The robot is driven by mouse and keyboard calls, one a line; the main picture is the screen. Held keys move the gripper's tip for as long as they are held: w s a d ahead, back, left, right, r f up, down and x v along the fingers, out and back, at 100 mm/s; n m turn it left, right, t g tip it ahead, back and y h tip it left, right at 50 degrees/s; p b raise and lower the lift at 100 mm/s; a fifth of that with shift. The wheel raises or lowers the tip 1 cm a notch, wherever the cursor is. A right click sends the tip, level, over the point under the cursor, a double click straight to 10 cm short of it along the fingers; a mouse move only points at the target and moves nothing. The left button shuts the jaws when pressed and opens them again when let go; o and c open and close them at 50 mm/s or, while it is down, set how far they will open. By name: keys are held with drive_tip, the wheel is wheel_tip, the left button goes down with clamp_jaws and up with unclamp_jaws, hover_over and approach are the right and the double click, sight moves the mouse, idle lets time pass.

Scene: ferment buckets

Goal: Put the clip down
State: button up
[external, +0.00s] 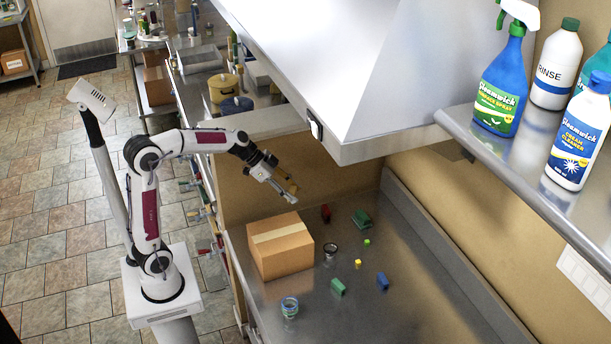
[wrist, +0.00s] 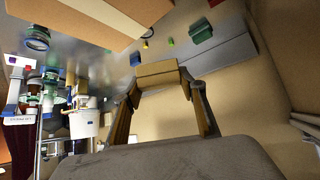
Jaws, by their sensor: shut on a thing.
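My gripper (external: 284,188) is above the steel counter, behind and above the cardboard box in the external view. In the wrist view its two fingers (wrist: 160,84) are shut on a tan-yellow, block-shaped piece, which I take to be the clip (wrist: 158,73). The clip sits crosswise between the fingertips, clear of the counter. In the external view it is small and partly hidden by the fingers.
A cardboard box (external: 280,252) stands on the steel counter (external: 420,310). A metal hood (external: 350,75) overhangs. Free room lies at the front right.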

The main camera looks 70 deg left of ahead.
drive_tip(key=s+d+m+g+h, duration=0.1)
drive_tip(key=s+d+m, duration=0.1)
drive_tip(key=s+d, duration=0.3)
drive_tip(key=shift+s+m+h, duration=0.3)
drive_tip(key=shift+s, duration=0.8)
drive_tip(key=shift+f, duration=0.2)
hover_over(288, 235)
drive_tip(key=s+a, duration=0.2)
drive_tip(key=s, duration=0.1)
drive_tip(key=shift+w+a+f, duration=0.1)
drive_tip(key=shift+w+f, duration=0.05)
drive_tip(key=shift+f, duration=1.4)
drive_tip(key=shift+w+a+f, duration=0.1)
drive_tip(key=shift+f, duration=1.4)
drive_tip(key=shift+f, duration=1.85)
drive_tip(key=shift+f, duration=0.15)
drive_tip(key=o, duration=0.8)
